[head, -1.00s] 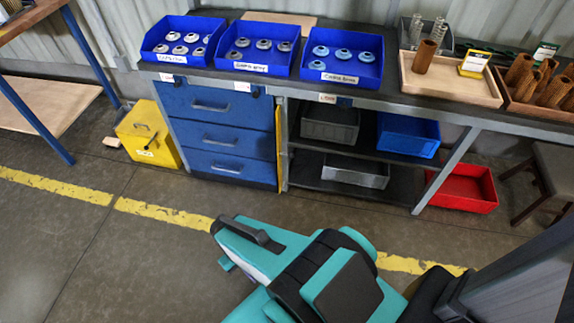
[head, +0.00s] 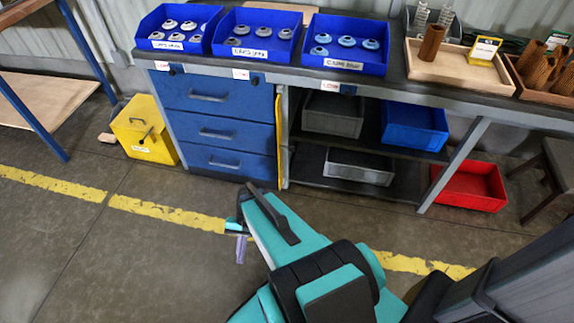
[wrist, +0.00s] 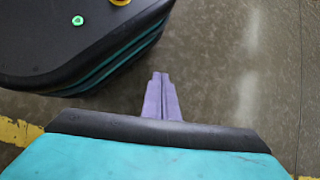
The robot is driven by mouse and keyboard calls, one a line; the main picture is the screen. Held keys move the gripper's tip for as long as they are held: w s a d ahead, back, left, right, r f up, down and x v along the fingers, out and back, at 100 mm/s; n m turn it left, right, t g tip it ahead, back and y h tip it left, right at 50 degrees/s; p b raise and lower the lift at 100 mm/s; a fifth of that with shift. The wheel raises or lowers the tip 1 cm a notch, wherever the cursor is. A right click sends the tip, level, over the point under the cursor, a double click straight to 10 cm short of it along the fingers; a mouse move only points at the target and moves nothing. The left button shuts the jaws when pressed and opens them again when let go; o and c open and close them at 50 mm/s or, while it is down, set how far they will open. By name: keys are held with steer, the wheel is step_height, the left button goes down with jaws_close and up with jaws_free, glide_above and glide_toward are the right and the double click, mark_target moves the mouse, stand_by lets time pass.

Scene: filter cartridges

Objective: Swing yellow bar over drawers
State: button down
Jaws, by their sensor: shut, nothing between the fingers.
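The yellow bar (head: 279,140) stands upright as a narrow strip along the right edge of the blue drawer unit, under the bench. The drawers (head: 218,131) are stacked in one column with grey handles and look shut. The bar is beside the drawer fronts, not across them. My gripper (head: 240,250) is low over the floor in front of the drawers, apart from the bar. In the wrist view its purple fingers (wrist: 161,88) are together and empty. The bar does not show in the wrist view.
Blue bins of cartridges (head: 257,35) stand on the bench. A yellow box (head: 143,128) sits on the floor left of the drawers. Grey and blue bins fill the shelves to the right, with a red bin (head: 470,186) below. Floor before the drawers is open.

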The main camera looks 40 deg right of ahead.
steer(key=w+d+m+t+y+b, duration=0.2)
steer(key=w+d+m+t+b, duration=0.15)
steer(key=d, duration=0.35)
steer(key=w+d+f+m+t+y+b, duration=0.1)
steer(key=w+d+m+t+b, duration=0.3)
steer(key=d, duration=0.4)
steer(key=w+d+m+t+y+b, duration=0.2)
steer(key=w+d+m+b, duration=0.25)
steer(key=d, duration=0.25)
steer(key=s+d+r+m+t+b, duration=0.2)
steer(key=d+t, duration=0.1)
steer(key=d, duration=0.6)
steer(key=s+d+r+m+t+h+b, duration=0.1)
steer(key=s+d+r+m+t+b, duration=0.1)
steer(key=d, duration=0.7)
steer(key=s+d+r+m+t+h+b, duration=0.1)
steer(key=s+d+r+m+t+b, duration=0.1)
steer(key=d, duration=0.7)
steer(key=shift+s+r+m+t+b, duration=0.25)
steer(key=shift+s+m+t+b, duration=0.25)
steer(key=shift+m+t+b, duration=0.6)
steer(key=b, duration=0.5)
glide_toward(279, 157)
steer(key=x, duration=0.5)
steer(key=shift+w+a+f, duration=0.1)
steer(key=shift+w+a, duration=0.2)
steer(key=shift+w, duration=0.25)
